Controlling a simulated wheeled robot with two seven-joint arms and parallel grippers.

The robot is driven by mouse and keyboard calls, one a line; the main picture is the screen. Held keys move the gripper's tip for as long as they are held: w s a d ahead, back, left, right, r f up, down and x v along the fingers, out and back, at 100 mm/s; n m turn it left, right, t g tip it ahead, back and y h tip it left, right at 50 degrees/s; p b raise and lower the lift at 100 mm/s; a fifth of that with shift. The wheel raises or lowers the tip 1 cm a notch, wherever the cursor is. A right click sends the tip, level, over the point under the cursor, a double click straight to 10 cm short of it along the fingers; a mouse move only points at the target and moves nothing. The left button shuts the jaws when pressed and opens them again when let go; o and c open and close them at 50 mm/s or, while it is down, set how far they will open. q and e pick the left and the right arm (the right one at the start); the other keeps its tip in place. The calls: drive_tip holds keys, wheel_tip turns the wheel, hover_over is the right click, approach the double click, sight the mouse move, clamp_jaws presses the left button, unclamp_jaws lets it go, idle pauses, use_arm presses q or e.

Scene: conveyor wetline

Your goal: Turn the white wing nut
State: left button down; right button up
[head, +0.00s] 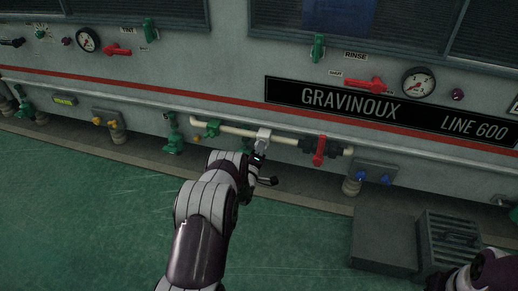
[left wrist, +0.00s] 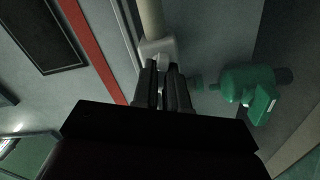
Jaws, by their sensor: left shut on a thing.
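The white wing nut (head: 262,139) sits on a white fitting on the cream pipe, low along the front of the machine. In the left wrist view the white fitting (left wrist: 158,47) shows just beyond my fingertips, with a small pale part between them. My left gripper (head: 258,157) reaches the nut from below and is shut on it; its fingers (left wrist: 167,78) cover most of the nut. Of my right arm, only a part shows at the lower right corner of the head view; its gripper is out of the picture.
Blue knobs (head: 361,175) are further right. A grey step (head: 384,239) and a slatted crate (head: 449,241) stand on the green floor.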

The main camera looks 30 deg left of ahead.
use_arm(q)
drive_tip(key=shift+m, duration=3.6)
drive_tip(key=c, duration=1.2)
unclamp_jaws()
drive_tip(key=shift+o, duration=0.2)
drive_tip(key=p+v, duration=0.7)
drive_tip(key=v, duration=0.5)
drive_tip(key=shift+s+d, duration=0.15)
drive_tip(key=shift+s, duration=0.2)
